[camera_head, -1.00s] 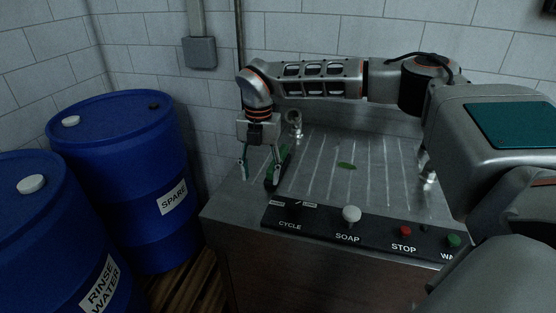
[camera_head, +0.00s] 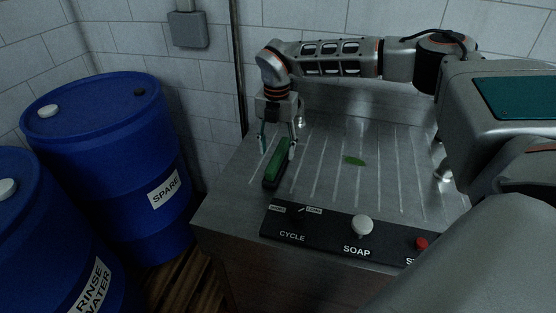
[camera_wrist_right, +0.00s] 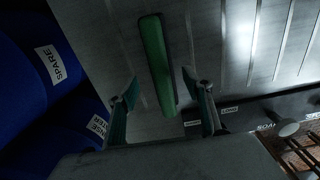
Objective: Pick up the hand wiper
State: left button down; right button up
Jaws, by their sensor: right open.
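The hand wiper (camera_head: 275,164), a long green bar with a dark edge, lies on the left part of the grooved metal counter. It also shows in the right wrist view (camera_wrist_right: 155,62), where it runs between the two fingers, nearer the right one. My right gripper (camera_head: 277,150) is open above the wiper, one finger on each side of it. In the right wrist view the open fingers (camera_wrist_right: 163,90) show no contact with it that I can make out. My left gripper is not in view.
The metal counter (camera_head: 330,180) has a front panel (camera_head: 320,226) with a white soap knob (camera_head: 361,225) and a red button (camera_head: 421,243). Blue barrels (camera_head: 115,150) stand to the left. A tiled wall is behind.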

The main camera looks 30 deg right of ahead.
aim_at(278, 152)
notch_tip(278, 152, down, 4)
jog(key=shift+s+d+r+p, duration=0.15)
jog(key=shift+r+p, duration=0.05)
jog(key=shift+p, duration=0.15)
jog(key=shift+f, duration=0.35)
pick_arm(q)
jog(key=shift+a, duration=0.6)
pick_arm(e)
jog(key=c, duration=1.3)
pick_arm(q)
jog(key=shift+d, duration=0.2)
pick_arm(e)
jog(key=shift+o, duration=0.2)
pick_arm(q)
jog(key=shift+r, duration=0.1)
pick_arm(e)
jog(key=shift+r, duration=0.5)
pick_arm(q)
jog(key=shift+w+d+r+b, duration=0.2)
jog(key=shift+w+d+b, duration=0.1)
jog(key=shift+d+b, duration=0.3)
pick_arm(e)
notch_tip(278, 152, up, 19)
